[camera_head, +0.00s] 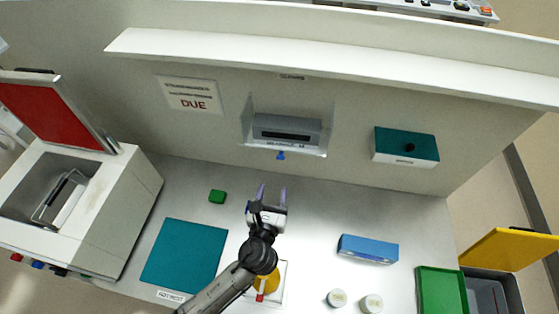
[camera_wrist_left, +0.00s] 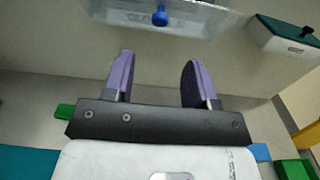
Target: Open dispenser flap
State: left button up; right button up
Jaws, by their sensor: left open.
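The dispenser (camera_head: 287,128) is a grey unit set in the back wall, with a dark slot and a clear flap-like lower part. A small blue knob (camera_head: 281,155) sits at its lower edge; the knob also shows in the left wrist view (camera_wrist_left: 160,16). My left gripper (camera_head: 272,190) is open and empty, its two purple fingers pointing toward the wall. It is below the knob in the head view and apart from it. In the left wrist view the knob lies beyond the fingertips, roughly between them. My right gripper is not in view.
A teal-topped box (camera_head: 404,158) is on the wall to the right. A green block (camera_head: 217,197), a teal mat (camera_head: 184,255), a blue box (camera_head: 368,249) and two white-lidded jars (camera_head: 337,298) are on the bench. A bin with a raised red lid (camera_head: 50,115) stands left.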

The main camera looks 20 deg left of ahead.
aim_at(282, 155)
pick_arm(q)
jog(key=w+a, duration=0.2)
jog(key=w, duration=0.8)
jog(key=shift+w, duration=0.15)
grip_shut()
